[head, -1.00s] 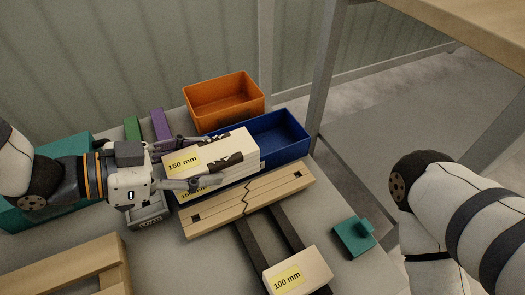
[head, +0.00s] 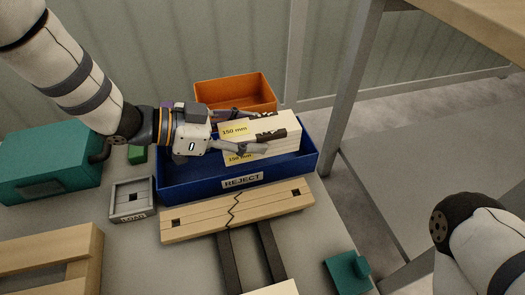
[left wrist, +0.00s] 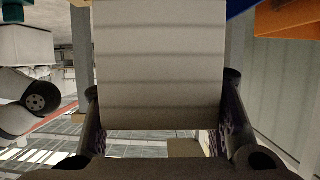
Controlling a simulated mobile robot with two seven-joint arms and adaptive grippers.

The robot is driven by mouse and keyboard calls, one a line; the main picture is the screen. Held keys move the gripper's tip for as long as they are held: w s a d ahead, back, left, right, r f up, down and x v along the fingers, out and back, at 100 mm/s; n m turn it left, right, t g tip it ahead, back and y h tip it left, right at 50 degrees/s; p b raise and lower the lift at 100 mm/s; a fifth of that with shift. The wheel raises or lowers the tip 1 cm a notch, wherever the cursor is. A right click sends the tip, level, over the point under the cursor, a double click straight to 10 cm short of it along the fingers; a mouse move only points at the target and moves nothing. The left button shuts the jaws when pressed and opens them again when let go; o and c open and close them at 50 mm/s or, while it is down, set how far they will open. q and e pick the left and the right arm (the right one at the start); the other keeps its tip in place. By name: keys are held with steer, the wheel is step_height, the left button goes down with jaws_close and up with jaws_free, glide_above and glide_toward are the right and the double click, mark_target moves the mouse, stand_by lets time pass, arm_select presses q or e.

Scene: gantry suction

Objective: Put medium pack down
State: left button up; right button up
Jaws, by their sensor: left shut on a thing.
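The medium pack (head: 276,133) is a pale box with yellow "150 mm" labels on its top and front and dark marks on top. My left gripper (head: 266,142) is shut on it, one finger along each side. The pack is over the blue bin labelled REJECT (head: 188,192), overlapping its right part. I cannot tell whether it touches the bin floor. In the left wrist view the pack (left wrist: 160,70) fills the middle between both fingers (left wrist: 160,140). My right arm shows at the right edge, but its gripper is out of view.
An orange bin (head: 236,92) stands behind the blue one. A cracked wooden beam (head: 200,220) lies in front, near a small grey LOAD tray (head: 131,199). A teal box (head: 45,162) is at left and a teal block (head: 348,272) at front right. A metal post (head: 354,90) rises at right.

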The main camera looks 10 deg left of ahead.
arm_select(q)
steer(key=w+f, duration=0.1)
steer(key=f, duration=0.1)
steer(key=w+d+f+b, duration=0.1)
steer(key=w+f, duration=0.1)
steer(key=w+d+f+b, duration=0.1)
steer(key=shift+w+d+f, duration=0.2)
steer(key=shift+w+f, duration=0.2)
steer(key=shift+w+d+f+b, duration=0.15)
steer(key=shift+f+b, duration=0.3)
steer(key=shift+f, duration=0.45)
steer(key=shift+w+f+b, duration=0.1)
steer(key=shift+f+b, duration=0.3)
steer(key=shift+f, duration=0.5)
steer(key=shift+f, duration=0.15)
steer(key=o, duration=1.2)
